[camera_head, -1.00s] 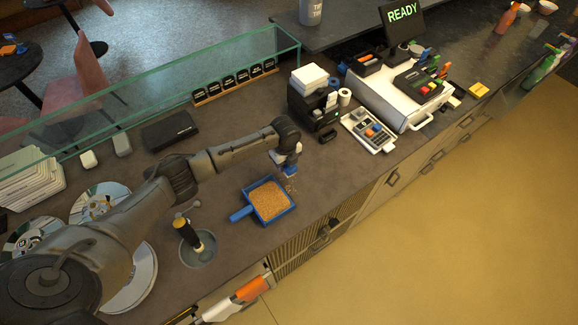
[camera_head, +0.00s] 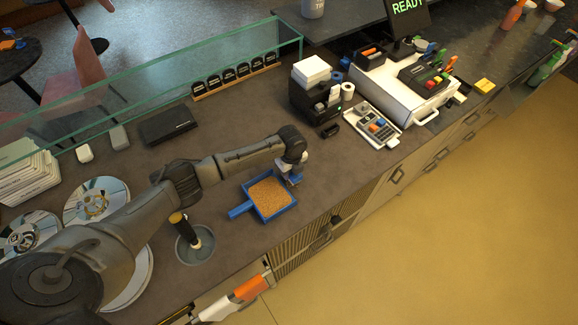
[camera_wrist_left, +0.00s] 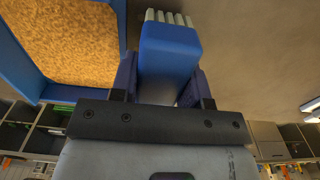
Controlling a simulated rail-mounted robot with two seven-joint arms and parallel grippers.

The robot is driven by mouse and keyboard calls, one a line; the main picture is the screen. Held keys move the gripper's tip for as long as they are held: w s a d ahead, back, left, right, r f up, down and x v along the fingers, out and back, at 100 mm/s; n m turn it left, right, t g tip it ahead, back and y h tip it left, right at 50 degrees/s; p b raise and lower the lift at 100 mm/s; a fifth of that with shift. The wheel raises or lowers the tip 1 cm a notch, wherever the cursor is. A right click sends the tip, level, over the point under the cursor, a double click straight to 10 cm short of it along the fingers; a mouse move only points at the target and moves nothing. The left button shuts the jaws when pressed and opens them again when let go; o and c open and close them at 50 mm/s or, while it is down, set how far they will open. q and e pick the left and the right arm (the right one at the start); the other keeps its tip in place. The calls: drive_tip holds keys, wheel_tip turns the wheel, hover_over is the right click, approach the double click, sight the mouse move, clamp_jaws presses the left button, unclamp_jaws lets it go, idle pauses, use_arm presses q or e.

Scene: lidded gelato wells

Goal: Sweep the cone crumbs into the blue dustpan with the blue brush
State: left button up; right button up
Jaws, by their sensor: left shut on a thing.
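The blue dustpan (camera_head: 241,209) lies on the counter, its tray holding a wide layer of tan cone crumbs (camera_head: 269,197). It also fills the upper left of the left wrist view (camera_wrist_left: 112,88). My left gripper (camera_head: 290,168) is shut on the blue brush (camera_wrist_left: 169,52), whose pale bristles point away from the gripper. In the head view the brush (camera_head: 293,179) is at the pan's right edge, mostly hidden by the gripper. I cannot tell whether it touches the counter. No loose crumbs show clearly outside the pan. My right gripper is out of view.
A round grey dish with a dark-handled tool (camera_head: 195,246) stands left of the pan. A glass guard (camera_head: 150,90) runs along the back. The counter's front edge is close to the pan.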

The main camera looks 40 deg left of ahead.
use_arm(q)
drive_tip(key=shift+f+b, duration=0.4)
drive_tip(key=shift+f, duration=0.35)
idle(0.4)
